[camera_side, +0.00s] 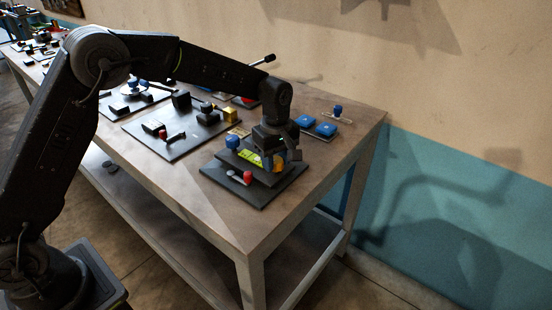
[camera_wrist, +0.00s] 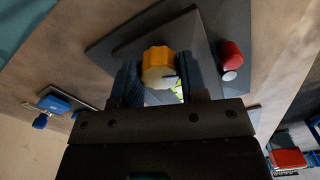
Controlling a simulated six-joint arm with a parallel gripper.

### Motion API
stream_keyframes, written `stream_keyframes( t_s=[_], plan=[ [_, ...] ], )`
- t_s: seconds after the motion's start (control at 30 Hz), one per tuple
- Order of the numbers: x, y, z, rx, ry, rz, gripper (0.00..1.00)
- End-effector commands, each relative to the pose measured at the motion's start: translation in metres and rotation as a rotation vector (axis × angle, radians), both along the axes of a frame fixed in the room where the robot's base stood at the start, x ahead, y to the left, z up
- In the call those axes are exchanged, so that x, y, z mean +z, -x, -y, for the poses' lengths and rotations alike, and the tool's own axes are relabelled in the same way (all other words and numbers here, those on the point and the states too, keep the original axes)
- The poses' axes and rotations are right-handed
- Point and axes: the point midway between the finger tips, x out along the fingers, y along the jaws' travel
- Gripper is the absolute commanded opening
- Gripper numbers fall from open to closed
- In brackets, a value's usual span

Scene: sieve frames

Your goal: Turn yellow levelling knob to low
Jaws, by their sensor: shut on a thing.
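The yellow levelling knob (camera_wrist: 158,66) is a ridged orange-yellow knob with a paler face, centred in the wrist view. A dark mark shows on the right of its face. In the side view a sliver of it (camera_side: 279,163) shows beside my gripper. My gripper (camera_wrist: 159,79) is shut on the knob, one dark blue-grey finger on each side of it. In the side view my gripper (camera_side: 272,160) points down over the dark plate (camera_side: 259,198) that carries the knob. Any scale marks around the knob are too small to read.
On the same plate are a blue knob (camera_side: 232,141), a yellow-green patch (camera_side: 249,156) and a red-tipped lever (camera_side: 247,176). Another dark plate (camera_side: 172,147) with parts is to the left. The table's front right corner is bare.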

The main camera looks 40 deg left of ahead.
Motion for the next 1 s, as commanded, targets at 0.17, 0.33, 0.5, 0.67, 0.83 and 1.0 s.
stream_keyframes(
  t_s=[0.17,0.33,0.5,0.67,0.83,1.0],
  plan=[
    [0.0009,-0.0003,0.0002,0.137,0.001,0.002,0.16],
    [0.0009,-0.0003,0.0002,0.237,0.001,0.002,0.16],
    [0.0009,-0.0003,0.0002,0.302,0.001,0.002,0.16],
    [0.0009,-0.0003,0.0002,0.333,0.001,0.002,0.16],
    [0.0009,-0.0003,0.0002,0.343,0.001,0.002,0.16],
    [0.0009,-0.0003,0.0002,0.344,0.001,0.002,0.16]
  ],
)
